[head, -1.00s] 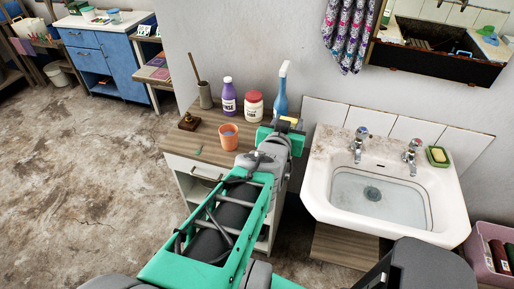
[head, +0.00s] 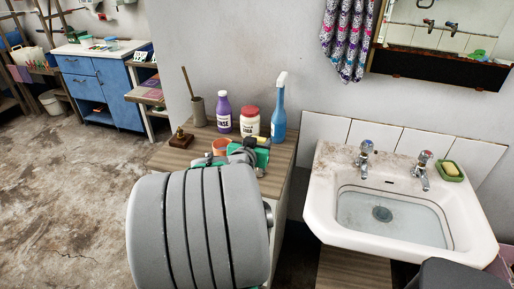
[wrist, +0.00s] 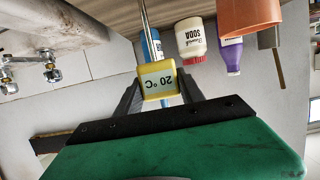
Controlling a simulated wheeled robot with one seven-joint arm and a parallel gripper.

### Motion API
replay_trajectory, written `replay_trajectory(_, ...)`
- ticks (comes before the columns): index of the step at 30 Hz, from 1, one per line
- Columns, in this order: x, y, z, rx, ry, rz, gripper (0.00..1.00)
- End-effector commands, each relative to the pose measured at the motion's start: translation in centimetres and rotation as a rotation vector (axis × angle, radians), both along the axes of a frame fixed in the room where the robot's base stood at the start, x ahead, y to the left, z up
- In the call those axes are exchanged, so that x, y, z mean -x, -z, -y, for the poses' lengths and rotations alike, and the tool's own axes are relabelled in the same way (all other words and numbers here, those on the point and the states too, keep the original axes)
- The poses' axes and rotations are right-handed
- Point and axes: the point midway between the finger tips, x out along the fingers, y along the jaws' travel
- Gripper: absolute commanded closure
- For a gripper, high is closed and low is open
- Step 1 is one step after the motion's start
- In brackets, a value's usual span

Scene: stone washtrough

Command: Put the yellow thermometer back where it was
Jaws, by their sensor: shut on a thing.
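The yellow thermometer (wrist: 157,82) shows a display reading 20 °C, upside down in the wrist view. Its thin metal probe (wrist: 147,18) runs to the top edge of that view, where the tip is out of frame. My gripper (wrist: 158,78) is shut on its yellow body. In the head view my gripper (head: 258,150) is over the wooden cabinet top (head: 172,158), close to an orange cup (head: 222,146). My own arm hides part of the cup there. The cup also shows in the wrist view (wrist: 250,14), apart from the thermometer.
A purple bottle (head: 223,113), a white soda jar (head: 250,122) and a blue spray bottle (head: 279,118) stand along the wall. A brush holder (head: 197,112) and a wooden stamp (head: 181,139) are at left. The sink (head: 330,225) is at right.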

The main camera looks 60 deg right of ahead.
Motion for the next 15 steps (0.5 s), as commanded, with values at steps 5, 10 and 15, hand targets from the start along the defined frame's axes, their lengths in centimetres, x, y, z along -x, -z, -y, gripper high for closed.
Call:
replay_trajectory(5, 0.02, -0.08, 0.03, 0.002, 0.000, 0.001, 1.00)
replay_trajectory(10, 0.03, 0.14, 0.00, 0.001, 0.000, 0.001, 0.51)
replay_trajectory(15, 0.04, 0.14, 0.01, 0.000, 0.000, 0.000, 0.37)
